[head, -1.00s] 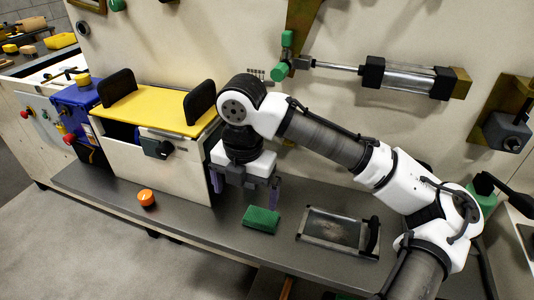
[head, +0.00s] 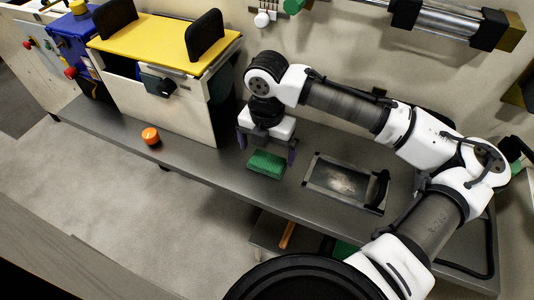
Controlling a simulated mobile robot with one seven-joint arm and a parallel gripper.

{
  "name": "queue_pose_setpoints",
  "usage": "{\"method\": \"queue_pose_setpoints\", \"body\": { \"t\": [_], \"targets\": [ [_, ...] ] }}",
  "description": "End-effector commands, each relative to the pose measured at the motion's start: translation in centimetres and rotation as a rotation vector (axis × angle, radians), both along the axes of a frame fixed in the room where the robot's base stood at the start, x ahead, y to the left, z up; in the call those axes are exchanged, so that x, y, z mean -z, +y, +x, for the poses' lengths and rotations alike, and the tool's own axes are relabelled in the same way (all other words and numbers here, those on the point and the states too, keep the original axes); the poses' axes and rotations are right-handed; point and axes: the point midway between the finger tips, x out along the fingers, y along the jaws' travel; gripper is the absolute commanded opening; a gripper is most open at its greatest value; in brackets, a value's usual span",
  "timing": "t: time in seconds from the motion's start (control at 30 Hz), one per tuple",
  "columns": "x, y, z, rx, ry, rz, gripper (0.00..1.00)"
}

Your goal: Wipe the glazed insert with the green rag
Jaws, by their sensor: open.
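The green rag (head: 266,164) lies as a thick folded block on the grey bench top, left of the glazed insert. The glazed insert (head: 342,182) is a dark, smudged pane in a metal frame with a black handle (head: 378,188) at its right end. It lies flat on the bench. My gripper (head: 266,150) points down just above and behind the rag, its two fingers apart with nothing seen between them. I cannot tell whether a finger touches the rag.
An orange knob-like piece (head: 151,136) sits near the bench's front edge. A white box with a yellow lid (head: 160,42) stands at the left, beside a blue unit (head: 75,38). A metal cylinder (head: 445,22) is on the back wall. Bare bench (head: 205,165) lies left of the rag.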

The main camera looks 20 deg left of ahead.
Motion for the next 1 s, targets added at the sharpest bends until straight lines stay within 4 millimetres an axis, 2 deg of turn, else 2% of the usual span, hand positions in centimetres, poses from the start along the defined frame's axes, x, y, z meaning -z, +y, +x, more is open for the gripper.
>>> {"method": "queue_pose_setpoints", "body": {
  "t": [0.1, 0.23, 0.6, 0.93, 0.97, 1.0],
  "targets": [
    [1.7, 0.0, -0.1, -0.001, 0.002, -0.001, 1.0],
    [2.8, 0.0, 0.0, 0.0, 0.001, 0.0, 1.0],
    [3.4, 0.0, 0.0, 0.0, -0.001, 0.0, 1.0],
    [3.4, 0.0, 0.0, 0.0, -0.001, 0.0, 0.59],
    [3.4, 0.0, 0.0, 0.0, -0.001, 0.0, 0.77],
    [3.4, 0.0, 0.0, 0.0, -0.001, 0.0, 0.72]
  ]
}}
